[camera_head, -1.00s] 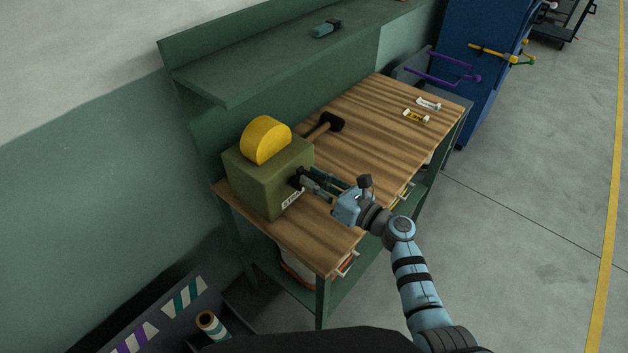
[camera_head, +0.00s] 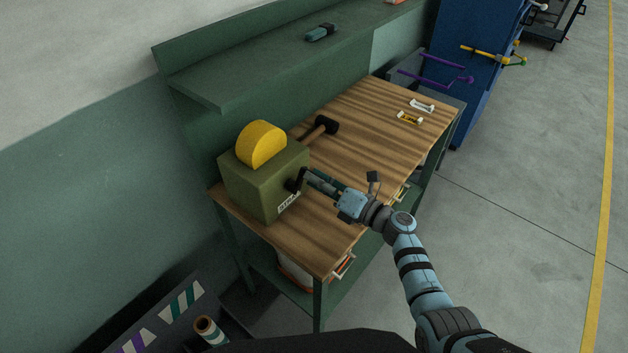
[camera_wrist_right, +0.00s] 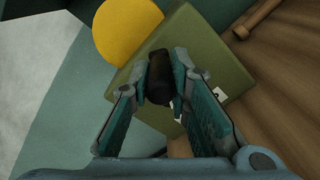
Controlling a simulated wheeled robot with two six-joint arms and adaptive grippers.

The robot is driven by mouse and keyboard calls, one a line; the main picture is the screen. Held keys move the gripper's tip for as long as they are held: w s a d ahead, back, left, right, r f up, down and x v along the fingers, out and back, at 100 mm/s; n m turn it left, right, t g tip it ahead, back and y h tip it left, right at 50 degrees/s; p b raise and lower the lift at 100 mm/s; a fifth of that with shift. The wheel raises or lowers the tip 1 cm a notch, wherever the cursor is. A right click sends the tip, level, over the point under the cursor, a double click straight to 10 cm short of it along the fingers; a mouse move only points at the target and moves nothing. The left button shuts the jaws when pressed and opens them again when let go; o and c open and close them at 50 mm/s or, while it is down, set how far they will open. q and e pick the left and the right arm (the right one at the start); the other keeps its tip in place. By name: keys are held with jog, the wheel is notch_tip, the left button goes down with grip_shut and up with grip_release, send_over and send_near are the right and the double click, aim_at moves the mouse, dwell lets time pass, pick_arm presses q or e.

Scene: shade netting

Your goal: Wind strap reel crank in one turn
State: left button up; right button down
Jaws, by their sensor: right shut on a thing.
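The strap reel is an olive green box (camera_head: 254,188) with a yellow half-round drum (camera_head: 261,145) on top. It stands at the left end of the workbench. A dark crank (camera_head: 295,185) sticks out of its right side, above a white label. My right gripper (camera_head: 309,175) is at the crank, shut on its dark handle. The handle (camera_wrist_right: 159,77) shows between both fingers of my right gripper (camera_wrist_right: 161,88) in the right wrist view, with the green box behind it. My left gripper is not in view.
The wooden bench top (camera_head: 375,135) is mostly clear. A mallet (camera_head: 319,128) lies behind the reel. Two small brackets (camera_head: 416,111) lie at the far right end. A shelf (camera_head: 290,60) runs along the back. A blue cabinet (camera_head: 455,70) stands beyond the bench.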

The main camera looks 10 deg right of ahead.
jog(key=shift+d+f+m, duration=0.1)
jog(key=shift+d+m, duration=0.05)
jog(key=shift+m, duration=0.15)
jog(key=c, duration=1.5)
grip_release()
jog(key=v, duration=1.2)
